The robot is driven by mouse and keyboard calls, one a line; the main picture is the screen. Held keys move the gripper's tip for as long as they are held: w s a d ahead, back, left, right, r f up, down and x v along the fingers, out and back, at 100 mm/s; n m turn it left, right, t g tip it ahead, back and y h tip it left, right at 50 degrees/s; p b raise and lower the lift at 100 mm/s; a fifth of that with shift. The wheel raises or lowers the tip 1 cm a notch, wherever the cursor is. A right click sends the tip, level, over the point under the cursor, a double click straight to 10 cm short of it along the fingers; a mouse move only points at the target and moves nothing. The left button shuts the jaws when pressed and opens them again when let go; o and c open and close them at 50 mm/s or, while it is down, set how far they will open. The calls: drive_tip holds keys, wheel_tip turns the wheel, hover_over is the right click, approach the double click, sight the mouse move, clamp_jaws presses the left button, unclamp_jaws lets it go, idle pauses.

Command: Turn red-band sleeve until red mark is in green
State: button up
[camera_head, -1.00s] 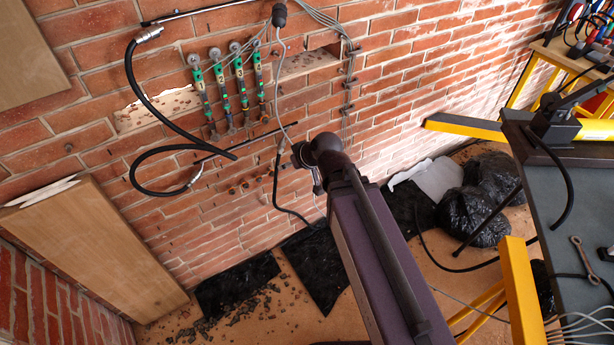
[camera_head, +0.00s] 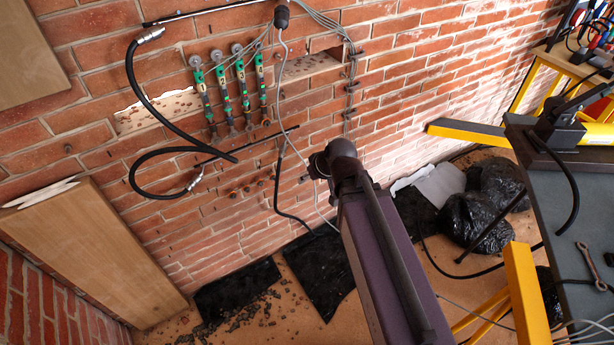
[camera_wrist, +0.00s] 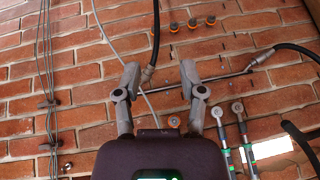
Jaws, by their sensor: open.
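Several numbered units with green bodies (camera_head: 219,72) hang side by side on the brick wall in the head view. Their lower grey shafts (camera_head: 210,117) point down to the wall. In the wrist view two grey ringed shafts (camera_wrist: 238,108) with green bits show to the right of my gripper. My gripper (camera_wrist: 160,75) is open and empty, its two fingers spread before the wall. A black hose end with a metal ferrule (camera_wrist: 147,75) shows between them, apparently behind.
Black hoses (camera_head: 140,85) loop on the wall left of the units. A thin rod (camera_wrist: 225,76) and small orange fittings (camera_wrist: 192,23) are near my gripper. A wooden panel (camera_head: 95,245) leans at left. A yellow-legged workbench (camera_head: 523,290) and black bags (camera_head: 480,215) stand at right.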

drive_tip(key=s+d+f+m+g+h, duration=0.1)
drive_tip(key=s+d+m+g+h, duration=0.1)
drive_tip(key=d, duration=0.6)
drive_tip(key=s+d+f+m+g+h, duration=0.2)
drive_tip(key=s+d+m, duration=0.1)
drive_tip(key=d, duration=0.5)
drive_tip(key=shift+s+m+h, duration=0.3)
drive_tip(key=shift+s, duration=0.5)
drive_tip(key=shift+d, duration=0.1)
